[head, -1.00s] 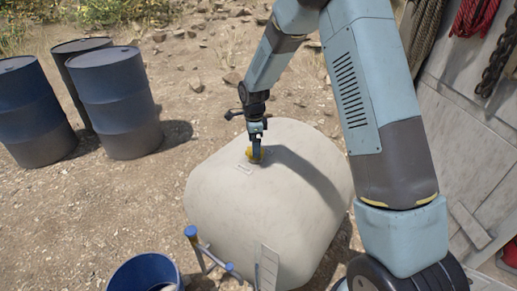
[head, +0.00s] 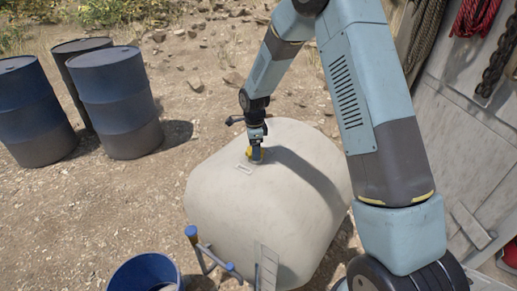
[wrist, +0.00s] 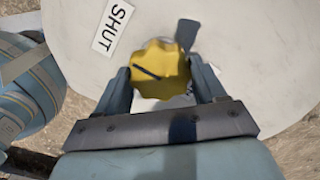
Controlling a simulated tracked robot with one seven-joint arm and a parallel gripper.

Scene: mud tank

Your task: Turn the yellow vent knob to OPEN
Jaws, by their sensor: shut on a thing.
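The yellow vent knob (wrist: 160,67) sits on top of the pale rounded tank (head: 230,210). In the wrist view it has a scalloped edge and a dark pointer line slanting toward its upper-left edge. A white SHUT label (wrist: 114,25) lies on the tank to the knob's upper left; no OPEN label is readable. My gripper (wrist: 160,72) is shut on the knob, one finger on each side. In the head view my gripper (head: 255,153) comes down on the knob from above and partly hides it.
Several dark blue drums (head: 115,100) stand at the left. A blue bucket (head: 146,272) and a pipe frame with blue caps (head: 191,232) are in front of the tank. A grey panel with hanging ropes (head: 470,25) is at the right. Stony ground lies between drums and tank.

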